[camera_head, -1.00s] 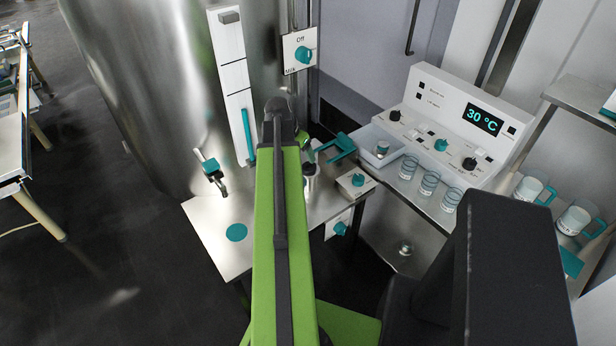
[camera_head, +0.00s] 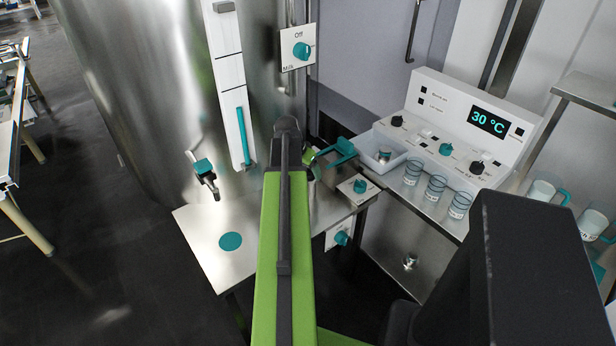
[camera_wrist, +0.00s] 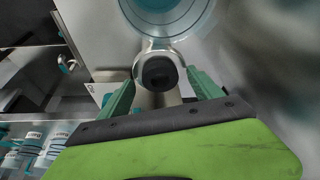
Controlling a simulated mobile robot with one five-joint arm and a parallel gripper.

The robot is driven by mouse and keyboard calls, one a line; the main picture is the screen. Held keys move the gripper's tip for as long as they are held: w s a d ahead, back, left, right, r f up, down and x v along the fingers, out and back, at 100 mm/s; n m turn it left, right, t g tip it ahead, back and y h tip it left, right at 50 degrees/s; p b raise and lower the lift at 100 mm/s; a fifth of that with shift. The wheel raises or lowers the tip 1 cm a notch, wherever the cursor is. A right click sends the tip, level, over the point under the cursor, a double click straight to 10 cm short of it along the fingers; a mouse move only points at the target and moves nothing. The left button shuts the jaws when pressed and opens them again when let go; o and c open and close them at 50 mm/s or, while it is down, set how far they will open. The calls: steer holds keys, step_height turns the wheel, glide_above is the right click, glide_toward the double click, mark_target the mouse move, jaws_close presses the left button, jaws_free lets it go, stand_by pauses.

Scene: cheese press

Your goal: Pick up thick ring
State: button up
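I cannot pick out the thick ring for certain in either view. My gripper (camera_wrist: 161,76) shows in the wrist view with its two green fingers apart. A dark round knob (camera_wrist: 160,73) with a pale metal surround appears between the fingertips, with gaps on both sides. I cannot tell its distance. Just above it in the picture is part of a large round clear vessel (camera_wrist: 168,12) with blue bands. In the head view my green arm reaches over the small steel bench and hides most of what lies at its tip. A teal bracket-like part (camera_head: 336,152) shows right of the tip.
A large steel tank (camera_head: 130,90) stands behind the small bench (camera_head: 205,235), which has a teal disc (camera_head: 231,241). A teal-handled tap (camera_head: 204,168) is above it. Right are a control panel (camera_head: 470,120), a shallow tray (camera_head: 402,152) and several labelled clear cups (camera_head: 435,186).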

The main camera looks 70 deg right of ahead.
mark_target(309, 174)
steer(key=c, duration=1.4)
steer(key=shift+r, duration=0.15)
steer(key=r+p, duration=0.5)
steer(key=shift+s+a, duration=0.1)
steer(key=shift+s, duration=0.3)
steer(key=s+r+p, duration=0.5)
steer(key=s+p, duration=0.1)
steer(key=s, duration=0.5)
steer(key=shift+r, duration=0.4)
